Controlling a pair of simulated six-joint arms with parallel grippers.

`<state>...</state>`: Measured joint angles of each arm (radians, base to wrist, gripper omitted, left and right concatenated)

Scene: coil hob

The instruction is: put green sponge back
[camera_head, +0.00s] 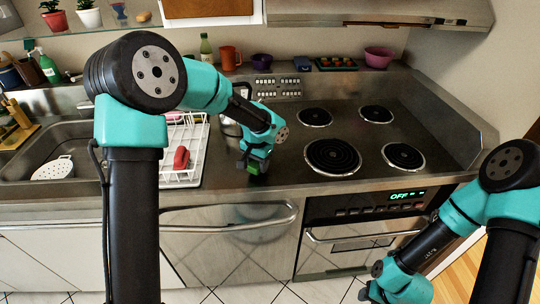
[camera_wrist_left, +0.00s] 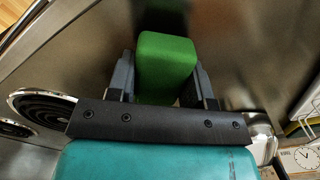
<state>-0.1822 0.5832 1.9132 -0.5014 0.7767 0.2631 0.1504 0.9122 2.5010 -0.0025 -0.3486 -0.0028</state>
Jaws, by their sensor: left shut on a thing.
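The green sponge (camera_wrist_left: 166,62) is a green block between the two dark fingers of my left gripper (camera_wrist_left: 165,85) in the left wrist view. The fingers press on its two sides. In the head view my left gripper (camera_head: 254,167) is low over the steel counter, between the dish rack and the coil hob. Only a little of the sponge (camera_head: 243,165) shows there, and I cannot tell whether it touches the counter. My right arm is at the lower right, in front of the oven, and its fingers do not show.
A white dish rack (camera_head: 196,165) with a red item (camera_head: 181,158) stands left of my left gripper. The coil hob (camera_head: 332,157) is to its right. A sink (camera_head: 50,150) is at the far left. Cups, a bowl (camera_head: 379,56) and a tray (camera_head: 336,64) stand along the back ledge.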

